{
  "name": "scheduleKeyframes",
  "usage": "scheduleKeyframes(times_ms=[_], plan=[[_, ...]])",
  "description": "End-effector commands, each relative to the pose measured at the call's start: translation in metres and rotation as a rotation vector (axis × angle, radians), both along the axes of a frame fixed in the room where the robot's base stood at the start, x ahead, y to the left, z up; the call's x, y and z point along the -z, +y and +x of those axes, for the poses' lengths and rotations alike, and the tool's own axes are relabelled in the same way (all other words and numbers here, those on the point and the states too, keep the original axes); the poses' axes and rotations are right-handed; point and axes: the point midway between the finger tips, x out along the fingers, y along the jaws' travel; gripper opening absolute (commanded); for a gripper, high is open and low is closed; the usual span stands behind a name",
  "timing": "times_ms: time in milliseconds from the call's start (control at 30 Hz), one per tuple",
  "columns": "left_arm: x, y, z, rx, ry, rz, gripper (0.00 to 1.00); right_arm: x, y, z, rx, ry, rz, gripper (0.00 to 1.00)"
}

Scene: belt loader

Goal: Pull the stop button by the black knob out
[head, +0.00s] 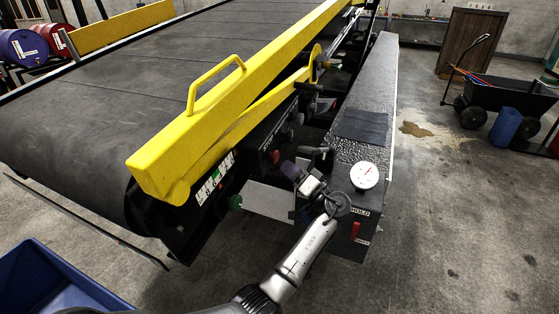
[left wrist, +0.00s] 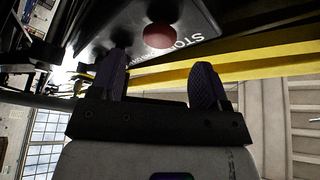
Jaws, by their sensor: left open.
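A round red stop button (left wrist: 160,35) with white STOP lettering stands on a dark panel in the left wrist view. A red button (head: 274,156) shows on the loader's dark side panel in the head view. A black knob (head: 284,136) seems to sit just above it, small and dark. My left gripper (head: 293,173) is open, with its purple fingers pointing at the panel. In the left wrist view the gripper (left wrist: 160,80) has nothing between its fingers; the red button lies beyond the fingertips, in line with the gap. My right gripper is not in view.
A yellow rail with a handle (head: 215,85) runs above the panel. A green knob (head: 235,202) is at the lower left.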

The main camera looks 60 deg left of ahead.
Motion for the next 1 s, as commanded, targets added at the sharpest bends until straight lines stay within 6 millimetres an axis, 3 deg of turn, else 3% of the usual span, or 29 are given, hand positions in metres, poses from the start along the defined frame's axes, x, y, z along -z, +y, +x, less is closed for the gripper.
scheduleKeyframes(times_ms=[100,333,833,1000], plan=[[-0.005,0.018,-0.005,-0.001,0.000,0.000,0.69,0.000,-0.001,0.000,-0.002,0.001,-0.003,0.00],[-0.012,0.040,-0.012,-0.001,0.000,-0.001,0.69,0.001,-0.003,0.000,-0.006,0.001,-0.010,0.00],[-0.014,0.049,-0.014,0.001,0.000,-0.002,0.69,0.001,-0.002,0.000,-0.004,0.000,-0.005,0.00],[-0.014,0.049,-0.014,0.001,0.000,-0.002,0.53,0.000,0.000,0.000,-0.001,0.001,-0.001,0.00]])
